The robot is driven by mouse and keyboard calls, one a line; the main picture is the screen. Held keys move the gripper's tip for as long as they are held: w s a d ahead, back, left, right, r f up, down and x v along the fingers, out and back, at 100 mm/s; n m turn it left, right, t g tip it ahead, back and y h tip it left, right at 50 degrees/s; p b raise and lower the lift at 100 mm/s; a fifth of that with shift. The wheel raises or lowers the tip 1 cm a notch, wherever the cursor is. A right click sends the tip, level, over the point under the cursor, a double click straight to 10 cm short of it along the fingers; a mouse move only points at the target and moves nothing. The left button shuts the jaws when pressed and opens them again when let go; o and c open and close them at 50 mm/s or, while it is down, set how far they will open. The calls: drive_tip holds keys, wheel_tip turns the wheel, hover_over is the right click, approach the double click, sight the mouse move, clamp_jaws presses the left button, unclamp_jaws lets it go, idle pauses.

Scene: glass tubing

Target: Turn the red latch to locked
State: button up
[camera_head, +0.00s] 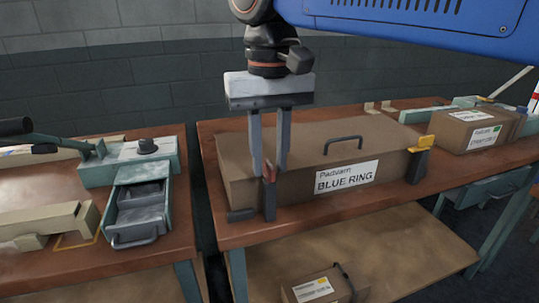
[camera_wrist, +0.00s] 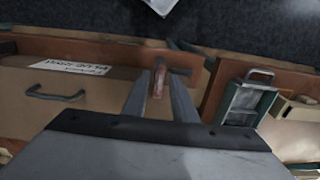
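The red latch (camera_head: 270,172) stands on a dark post at the front left corner of the brown "BLUE RING" case (camera_head: 385,145). It also shows in the wrist view (camera_wrist: 158,80), as a narrow upright piece between the fingertips. My gripper (camera_head: 268,170) points down over it, one finger on each side. The fingers are apart, with a gap that looks wider than the latch. Whether either finger touches the latch is unclear. The latch's lower part and pivot are partly hidden.
A yellow latch (camera_head: 421,142) sits at the case's right front corner. A dark handle (camera_head: 343,144) sticks up from the lid. A teal unit with an open drawer (camera_head: 140,205) stands on the left bench. A gap separates the benches. A labelled box (camera_head: 325,285) lies on the lower shelf.

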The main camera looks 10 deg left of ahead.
sight(270, 164)
wheel_tip(270, 164, up, 17)
drive_tip(key=shift+r, duration=0.2)
idle(0.6)
drive_tip(key=w+d+f+m+t+y, duration=0.1)
drive_tip(key=w+d+f+m, duration=0.15)
drive_tip(key=d+f, duration=0.75)
drive_tip(key=w+d+f+m+t, duration=0.1)
drive_tip(key=w+d+f, duration=0.35)
drive_tip(key=d, duration=0.85)
drive_tip(key=s+d+f+m+t, duration=0.1)
drive_tip(key=s+d+f, duration=0.2)
drive_tip(key=d+f, duration=0.2)
drive_tip(key=s+d+f+t, duration=0.1)
drive_tip(key=s+d+f, duration=0.3)
drive_tip(key=f, duration=0.8)
drive_tip(key=s+d+f+m+h, duration=0.1)
drive_tip(key=s+d+f, duration=0.3)
drive_tip(key=d+f, duration=0.3)
wheel_tip(270, 164, down, 2)
drive_tip(key=shift+d+f+m+t, duration=0.1)
drive_tip(key=shift+d+m+t, duration=0.25)
drive_tip(key=shift+t, duration=0.05)
